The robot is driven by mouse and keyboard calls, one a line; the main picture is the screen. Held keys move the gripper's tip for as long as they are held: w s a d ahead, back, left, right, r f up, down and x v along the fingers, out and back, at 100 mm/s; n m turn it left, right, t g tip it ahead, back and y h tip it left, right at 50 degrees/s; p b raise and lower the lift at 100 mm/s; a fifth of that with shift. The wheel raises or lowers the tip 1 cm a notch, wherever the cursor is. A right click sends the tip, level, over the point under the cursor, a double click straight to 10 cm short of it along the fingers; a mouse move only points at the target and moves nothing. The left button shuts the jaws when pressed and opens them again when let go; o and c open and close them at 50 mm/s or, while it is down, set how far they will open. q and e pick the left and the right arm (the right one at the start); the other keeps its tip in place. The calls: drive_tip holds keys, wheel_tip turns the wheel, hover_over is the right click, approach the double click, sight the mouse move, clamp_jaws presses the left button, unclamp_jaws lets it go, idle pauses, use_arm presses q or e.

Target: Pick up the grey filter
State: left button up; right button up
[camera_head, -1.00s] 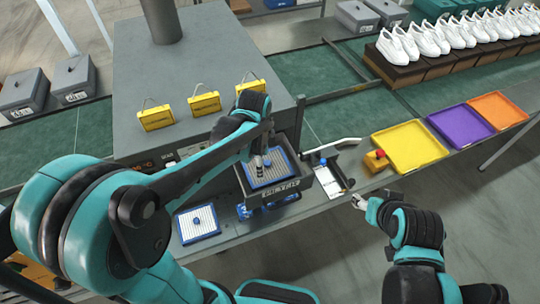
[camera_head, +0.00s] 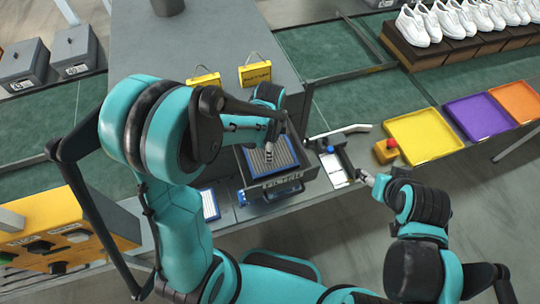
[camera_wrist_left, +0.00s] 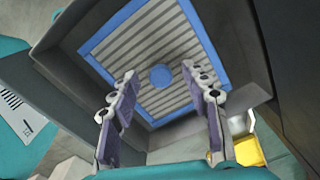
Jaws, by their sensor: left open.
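The grey filter (camera_head: 284,158), a ribbed square panel with a blue frame, lies in the open dark drawer (camera_head: 268,193) marked "FILTER". In the left wrist view the filter (camera_wrist_left: 135,45) has a round blue knob (camera_wrist_left: 161,77) at its middle. My left gripper (camera_head: 269,150) is over the drawer. In the left wrist view my left gripper (camera_wrist_left: 160,72) is open, with one finger on each side of the knob and visible gaps to it. My right gripper (camera_head: 366,179) is right of the drawer, away from the filter; its jaws are too small to read.
A white panel with a blue frame (camera_head: 209,205) lies left of the drawer, partly hidden by my left arm. A dark holder (camera_head: 334,168) and a yellow box with a red button (camera_head: 386,150) stand to the right. Yellow (camera_head: 425,137), purple and orange trays lie beyond.

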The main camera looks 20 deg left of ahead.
use_arm(q)
clamp_jaws()
idle(0.3)
